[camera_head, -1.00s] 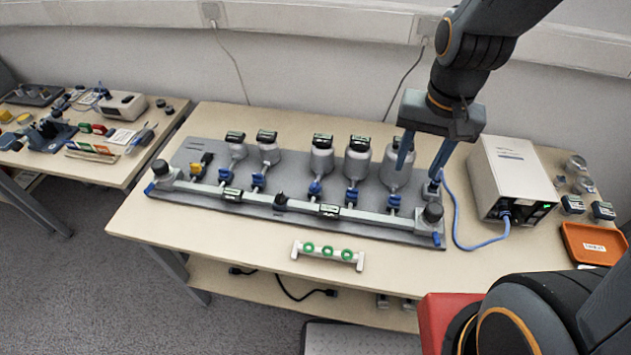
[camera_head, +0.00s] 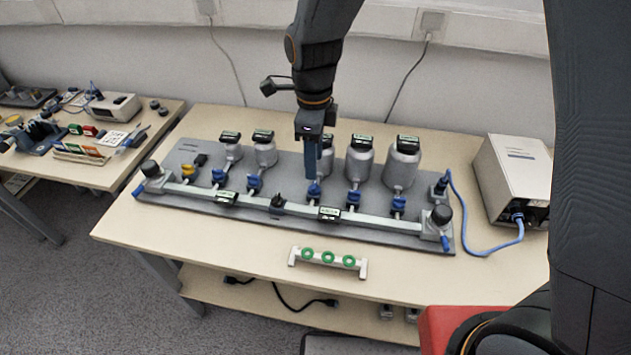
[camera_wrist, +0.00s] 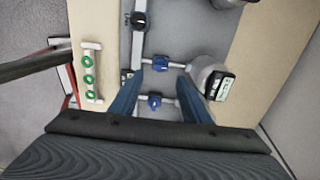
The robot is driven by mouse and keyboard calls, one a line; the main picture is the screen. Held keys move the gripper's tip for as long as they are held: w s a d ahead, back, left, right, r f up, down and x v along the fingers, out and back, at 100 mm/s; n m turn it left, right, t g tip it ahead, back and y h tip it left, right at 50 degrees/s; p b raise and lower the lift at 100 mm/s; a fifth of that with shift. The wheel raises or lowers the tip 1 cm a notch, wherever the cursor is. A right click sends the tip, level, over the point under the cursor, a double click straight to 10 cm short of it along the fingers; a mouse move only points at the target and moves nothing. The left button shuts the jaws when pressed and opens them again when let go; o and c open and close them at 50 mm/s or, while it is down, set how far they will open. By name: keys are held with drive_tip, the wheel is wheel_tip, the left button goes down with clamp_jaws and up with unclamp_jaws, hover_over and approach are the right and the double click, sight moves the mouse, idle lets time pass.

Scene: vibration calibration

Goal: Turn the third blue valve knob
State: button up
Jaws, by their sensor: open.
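The third blue valve knob (camera_head: 314,189), counted from the left, sits on the short pipe in front of the middle grey canister (camera_head: 325,165). My gripper (camera_head: 312,176) points down just above it in the head view, and its fingers overlap there. In the wrist view, my gripper (camera_wrist: 160,76) is open and empty, with its blue fingers apart. The third knob (camera_wrist: 160,63) shows between and just beyond the fingertips, and I see no contact. The fourth blue knob (camera_wrist: 154,100) shows lower down, between the fingers in the picture.
Other blue knobs stand on both sides, such as the second (camera_head: 254,182) and fifth (camera_head: 399,203). A black knob (camera_head: 278,200) is on the rail. A rack with green rings (camera_head: 328,260) lies in front. A white box (camera_head: 512,175) stands at the right.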

sight(314, 185)
drive_tip(key=shift+f+p, duration=0.5)
drive_tip(key=shift+f, duration=3.35)
